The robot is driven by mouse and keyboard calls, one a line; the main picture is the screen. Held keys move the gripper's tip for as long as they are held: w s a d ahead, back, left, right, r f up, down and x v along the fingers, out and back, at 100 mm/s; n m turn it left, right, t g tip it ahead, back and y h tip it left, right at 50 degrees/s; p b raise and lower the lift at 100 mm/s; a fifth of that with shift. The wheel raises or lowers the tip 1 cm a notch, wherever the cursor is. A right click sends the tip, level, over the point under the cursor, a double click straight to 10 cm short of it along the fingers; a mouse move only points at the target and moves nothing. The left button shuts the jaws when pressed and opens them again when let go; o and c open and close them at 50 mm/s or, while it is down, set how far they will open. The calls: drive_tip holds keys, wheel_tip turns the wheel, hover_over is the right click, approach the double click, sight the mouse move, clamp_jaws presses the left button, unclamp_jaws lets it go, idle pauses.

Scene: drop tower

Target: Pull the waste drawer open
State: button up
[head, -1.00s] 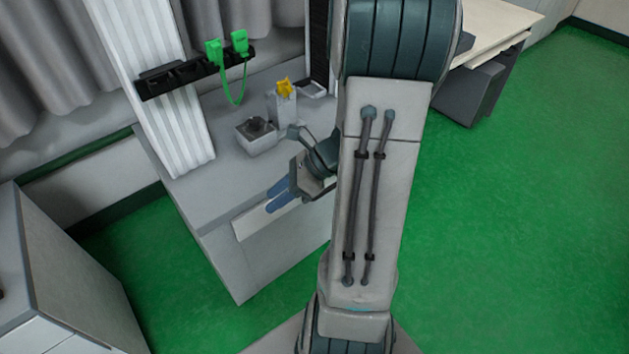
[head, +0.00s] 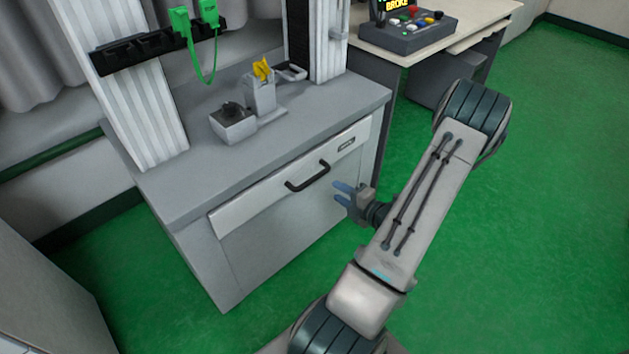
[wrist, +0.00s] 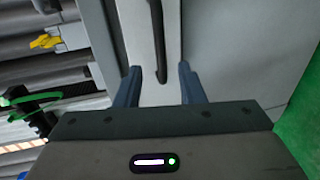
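The waste drawer (head: 248,203) is a light grey front panel along the top of the grey cabinet, and it looks shut. Its black bar handle (head: 308,177) is in the middle of the panel, with a small dark label to its right. My gripper (head: 338,193) is open and empty, just right of and in front of the handle, apart from it. In the wrist view the two blue fingers (wrist: 160,80) are spread, pointing at the drawer front, with the handle (wrist: 157,42) ahead and between them.
The cabinet top (head: 187,192) carries a grey box with a dark knob (head: 233,122) and a yellow switch on a stand (head: 262,70). A desk with a button console (head: 411,32) stands at the back right. Green floor (head: 560,170) is clear on the right.

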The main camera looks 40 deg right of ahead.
sight(317, 179)
drive_tip(key=b+x, duration=0.2)
drive_tip(key=x, duration=0.9)
drive_tip(key=shift+w+f, duration=0.1)
clamp_jaws()
